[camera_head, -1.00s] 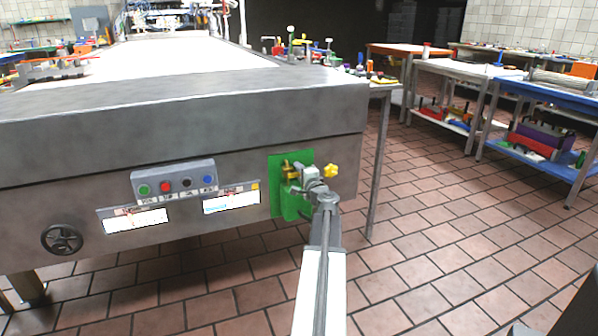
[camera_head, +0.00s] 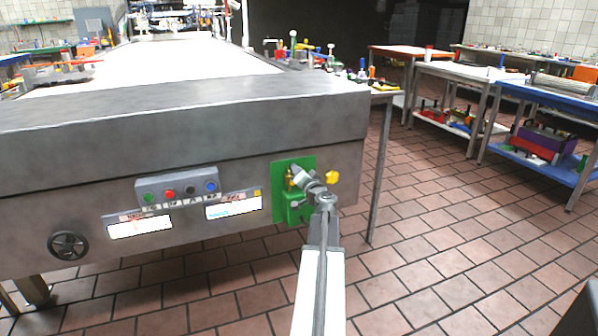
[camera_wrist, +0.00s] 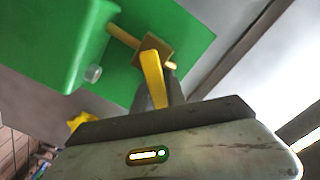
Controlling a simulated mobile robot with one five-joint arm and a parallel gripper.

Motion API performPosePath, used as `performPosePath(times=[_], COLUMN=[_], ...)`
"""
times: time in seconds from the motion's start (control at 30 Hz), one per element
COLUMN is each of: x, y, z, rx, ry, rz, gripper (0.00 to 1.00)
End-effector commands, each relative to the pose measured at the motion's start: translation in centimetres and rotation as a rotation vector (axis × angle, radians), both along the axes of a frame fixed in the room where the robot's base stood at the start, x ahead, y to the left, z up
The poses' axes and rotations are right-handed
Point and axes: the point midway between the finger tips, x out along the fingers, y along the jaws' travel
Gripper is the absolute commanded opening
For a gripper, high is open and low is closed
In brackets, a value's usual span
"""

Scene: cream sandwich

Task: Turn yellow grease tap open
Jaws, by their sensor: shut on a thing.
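The yellow grease tap lever (camera_wrist: 152,78) stands out from a brass fitting on the green plate in the wrist view. My gripper (camera_wrist: 162,88) is shut on the lever, with dark fingers around its lower part. In the head view my gripper (camera_head: 297,175) reaches up to the green plate (camera_head: 280,180) on the right end of the machine's front. There it hides most of the tap. The exact angle of the lever is hard to judge.
A yellow knob (camera_head: 332,177) sits just right of my gripper. A green box (camera_wrist: 75,40) with a bolt is close beside the tap. A button panel (camera_head: 178,186) and a black handwheel (camera_head: 68,245) are farther left. Tiled floor to the right is clear.

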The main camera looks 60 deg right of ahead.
Motion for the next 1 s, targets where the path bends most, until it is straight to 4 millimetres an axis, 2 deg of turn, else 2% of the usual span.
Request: performPosePath(times=[0.6,1.0], x=[1.2,1.6], y=[1.7,2.3], z=[1.1,1.1], rx=[-0.442,-0.599], ry=[0.327,0.443], rz=[0.001,0.000], gripper=[0.00,0.00])
